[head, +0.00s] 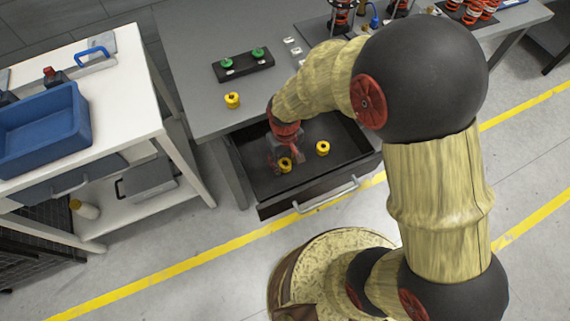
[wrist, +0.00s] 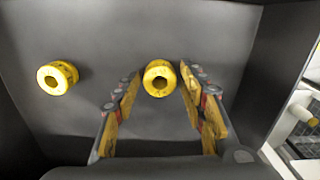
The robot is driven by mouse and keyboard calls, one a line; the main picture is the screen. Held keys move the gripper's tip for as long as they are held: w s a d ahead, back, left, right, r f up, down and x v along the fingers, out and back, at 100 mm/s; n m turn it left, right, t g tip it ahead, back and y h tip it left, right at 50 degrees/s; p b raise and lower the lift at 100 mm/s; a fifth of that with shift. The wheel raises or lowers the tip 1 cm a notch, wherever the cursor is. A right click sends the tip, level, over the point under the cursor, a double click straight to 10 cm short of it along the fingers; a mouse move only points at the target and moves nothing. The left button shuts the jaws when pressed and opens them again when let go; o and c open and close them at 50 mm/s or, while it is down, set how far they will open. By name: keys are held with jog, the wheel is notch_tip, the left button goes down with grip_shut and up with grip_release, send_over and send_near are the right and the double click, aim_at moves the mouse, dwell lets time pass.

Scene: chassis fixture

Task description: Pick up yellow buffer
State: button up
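A yellow buffer (wrist: 159,78), a short ring-like cylinder with a hole, lies in the open dark drawer (head: 262,190). My gripper (wrist: 158,92) is open around it, with one finger on each side and a gap showing at both sides. In the head view my gripper (head: 285,160) reaches down into the drawer and partly covers this buffer (head: 285,165). A second yellow buffer (head: 323,148) lies in the drawer, apart from the gripper; it also shows in the wrist view (wrist: 57,77). A third yellow buffer (head: 232,100) stands on the grey table.
The drawer's front wall and handle (head: 325,196) stand close to my gripper. A black block (head: 243,66) with green parts sits on the grey table (head: 190,60). A blue bin (head: 42,130) stands on the white cart at left.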

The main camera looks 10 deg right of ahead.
jog(key=c, duration=0.9)
jog(key=shift+o, duration=0.2)
